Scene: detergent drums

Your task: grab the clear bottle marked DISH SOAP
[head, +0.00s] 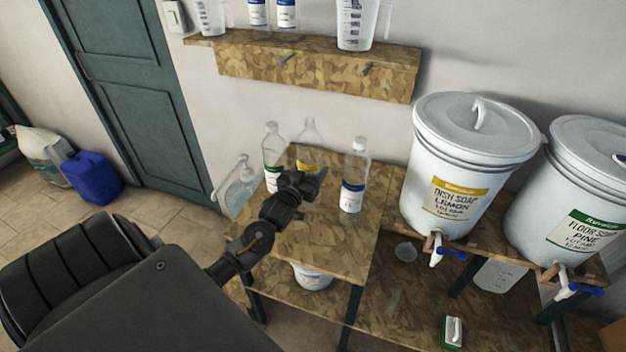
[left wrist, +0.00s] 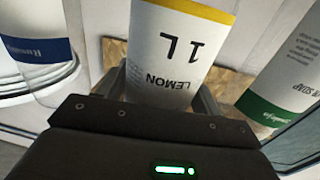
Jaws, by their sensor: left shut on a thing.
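A clear bottle with a yellow-banded label (head: 309,137) stands upright on the wooden table, partly hidden behind my left gripper (head: 311,179). In the left wrist view the label of this bottle (left wrist: 178,50) reads LEMON and 1 L upside down; the product name is out of sight. My left gripper is shut on this bottle, with a finger on each side of it. A green-labelled bottle (head: 272,150) stands to its left and a blue-labelled bottle (head: 353,178) to its right. Both also show in the left wrist view, green (left wrist: 284,85) and blue (left wrist: 33,45). My right gripper is out of view.
A clear pump bottle or jug (head: 236,186) is at the table's left edge. A white drum marked DISH SOAP LEMON (head: 462,170) and one marked FLOOR SOAP PINE (head: 570,195) stand at the right. A wooden shelf (head: 315,75) hangs above. The table's front (head: 325,246) is clear.

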